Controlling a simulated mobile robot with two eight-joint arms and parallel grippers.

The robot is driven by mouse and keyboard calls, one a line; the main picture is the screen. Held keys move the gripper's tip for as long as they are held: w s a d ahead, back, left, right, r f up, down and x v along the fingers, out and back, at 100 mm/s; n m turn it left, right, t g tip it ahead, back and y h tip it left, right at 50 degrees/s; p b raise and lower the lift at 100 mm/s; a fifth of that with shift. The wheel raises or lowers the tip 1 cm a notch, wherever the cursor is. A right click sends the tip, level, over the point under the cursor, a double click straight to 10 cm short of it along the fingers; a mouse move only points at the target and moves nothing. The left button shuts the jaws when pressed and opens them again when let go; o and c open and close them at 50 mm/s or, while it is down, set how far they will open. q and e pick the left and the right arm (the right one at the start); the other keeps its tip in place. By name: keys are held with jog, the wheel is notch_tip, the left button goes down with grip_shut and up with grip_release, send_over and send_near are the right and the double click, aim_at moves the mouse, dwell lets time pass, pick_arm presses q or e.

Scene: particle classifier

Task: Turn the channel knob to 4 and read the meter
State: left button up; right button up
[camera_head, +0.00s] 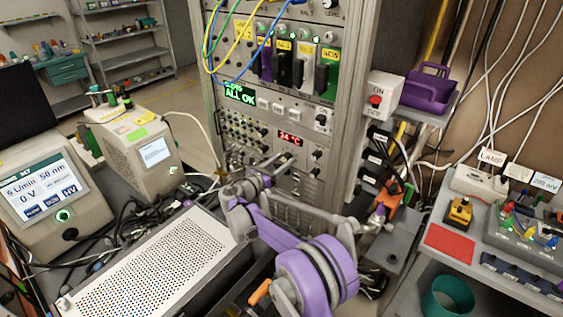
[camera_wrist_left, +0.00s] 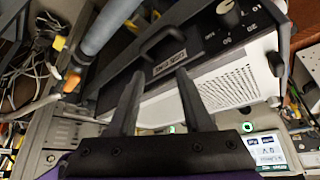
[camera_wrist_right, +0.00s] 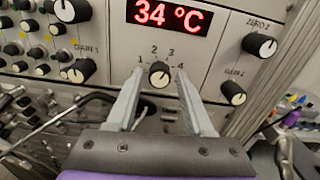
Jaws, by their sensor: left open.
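The channel knob (camera_wrist_right: 159,74) is a small black knob with a pale face, under numbers 1 to 4 on a grey panel in the right wrist view. I cannot tell clearly which number it points to. My right gripper (camera_wrist_right: 160,78) is open, its fingertips on either side of the knob with gaps showing. In the head view my right gripper (camera_head: 282,160) reaches the rack panel, and the knob is hard to make out. My left gripper (camera_wrist_left: 157,85) is open and empty, above a dark-fronted box. A red display (camera_wrist_right: 168,14) above the knob reads 34 °C.
The GAIN 1 (camera_wrist_right: 80,70), ZERO 2 (camera_wrist_right: 260,45) and GAIN 2 (camera_wrist_right: 233,92) knobs flank the channel knob. A perforated metal box (camera_head: 150,265) stands front left. A side bench (camera_head: 410,250) on the right holds a red pad (camera_head: 449,243).

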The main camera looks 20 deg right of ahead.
grip_shut()
jog(key=m, duration=0.8)
jog(key=shift+m, duration=0.3)
dwell(0.6)
jog(key=shift+o, duration=1.4)
grip_release()
